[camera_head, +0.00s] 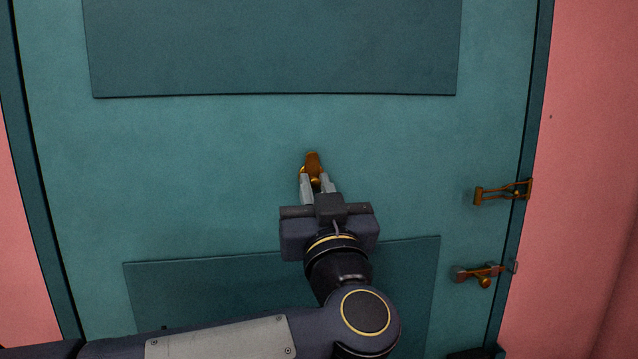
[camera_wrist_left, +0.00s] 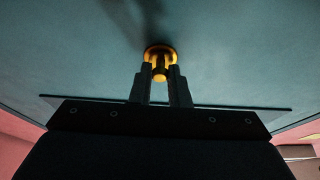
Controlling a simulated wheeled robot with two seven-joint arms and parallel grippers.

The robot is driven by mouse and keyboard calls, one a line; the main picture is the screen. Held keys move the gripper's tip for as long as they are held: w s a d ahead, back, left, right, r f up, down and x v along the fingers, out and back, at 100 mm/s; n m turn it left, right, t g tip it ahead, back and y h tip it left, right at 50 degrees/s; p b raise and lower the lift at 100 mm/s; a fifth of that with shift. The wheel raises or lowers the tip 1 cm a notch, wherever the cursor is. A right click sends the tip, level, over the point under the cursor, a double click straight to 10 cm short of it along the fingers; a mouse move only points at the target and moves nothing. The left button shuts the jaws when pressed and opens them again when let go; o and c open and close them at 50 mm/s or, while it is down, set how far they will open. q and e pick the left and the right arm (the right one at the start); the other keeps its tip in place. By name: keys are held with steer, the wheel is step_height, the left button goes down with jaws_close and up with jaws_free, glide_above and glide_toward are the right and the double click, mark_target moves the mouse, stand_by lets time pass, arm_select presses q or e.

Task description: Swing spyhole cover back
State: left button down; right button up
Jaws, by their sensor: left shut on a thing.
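The brown spyhole cover (camera_head: 312,161) is on the teal door (camera_head: 220,160), near the door's middle, and stands upright above my fingertips. My left gripper (camera_head: 315,184) reaches up to it from below and is shut on its lower part. In the left wrist view, a round gold fitting (camera_wrist_left: 160,51) on the door has a small stub between the fingertips of my left gripper (camera_wrist_left: 160,76). The fingers hide part of the spyhole behind the cover. My right gripper is not in view.
A brass latch (camera_head: 502,193) and a lower latch with a knob (camera_head: 480,273) are at the door's right edge. Raised panels lie above (camera_head: 270,50) and below (camera_head: 220,285) the cover. Pink wall (camera_head: 590,150) flanks the door. The door face around the cover is clear.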

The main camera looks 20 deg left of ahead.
arm_select(q)
steer(key=c, duration=1.4)
jaws_free()
steer(key=b+v, duration=0.2)
steer(key=v, duration=0.6)
steer(key=shift+a+b, duration=0.1)
steer(key=shift+b, duration=0.25)
steer(key=shift+w, duration=0.1)
